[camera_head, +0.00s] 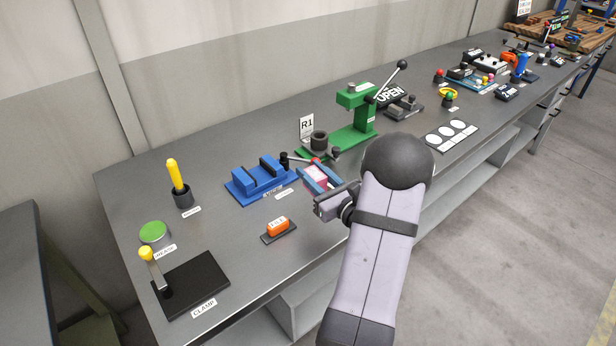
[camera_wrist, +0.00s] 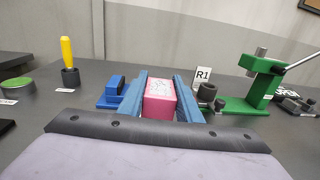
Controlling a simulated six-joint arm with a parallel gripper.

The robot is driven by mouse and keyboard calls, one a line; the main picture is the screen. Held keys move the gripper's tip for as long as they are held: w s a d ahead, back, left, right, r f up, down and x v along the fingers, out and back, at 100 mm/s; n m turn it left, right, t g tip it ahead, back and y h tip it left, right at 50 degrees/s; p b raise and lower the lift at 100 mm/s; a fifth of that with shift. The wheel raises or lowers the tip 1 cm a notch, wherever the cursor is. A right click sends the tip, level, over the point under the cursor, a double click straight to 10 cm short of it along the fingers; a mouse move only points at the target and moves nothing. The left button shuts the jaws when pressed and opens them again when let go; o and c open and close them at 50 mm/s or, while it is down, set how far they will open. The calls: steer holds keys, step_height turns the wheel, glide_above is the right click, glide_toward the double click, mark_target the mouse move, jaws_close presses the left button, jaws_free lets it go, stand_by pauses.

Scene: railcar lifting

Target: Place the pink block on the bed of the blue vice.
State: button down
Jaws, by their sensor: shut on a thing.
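The pink block (camera_head: 317,179) is held between the two blue fingers of my gripper (camera_head: 320,178), to the right of the vice. In the wrist view the pink block (camera_wrist: 160,97) sits between the blue fingers, with its top and near face showing. The blue vice (camera_head: 258,182) stands on the bench to the left of the gripper, with two raised jaws and a dark handle at its right end. In the wrist view the vice (camera_wrist: 112,96) is partly hidden behind the left finger. I cannot tell the exact height of the block above the bench.
A green press (camera_head: 358,112) and an R1 sign (camera_head: 306,126) stand behind the gripper. An orange button box (camera_head: 278,228) lies in front of the vice. A yellow-handled tool (camera_head: 177,176) stands in a dark cup at left. A black clamp plate (camera_head: 197,284) lies front left.

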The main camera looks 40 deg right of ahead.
steer(key=w+a+f+n+y+b, duration=0.35)
steer(key=w+a+b, duration=0.3)
steer(key=a, duration=0.25)
steer(key=w+a+r+y+b, duration=0.3)
steer(key=w+a+r+b, duration=0.25)
steer(key=w, duration=0.35)
steer(key=r+m+h, duration=0.2)
steer(key=m+h, duration=0.1)
steer(key=h, duration=0.2)
glide_above(257, 174)
steer(key=shift+n, duration=0.25)
steer(key=shift+f+p, duration=0.75)
steer(key=shift+f, duration=2.4)
steer(key=shift+f, duration=0.1)
steer(key=shift+f+p, duration=0.3)
steer(key=shift+f, duration=1.45)
steer(key=shift+f, duration=0.15)
steer(key=c, duration=1.3)
jaws_free()
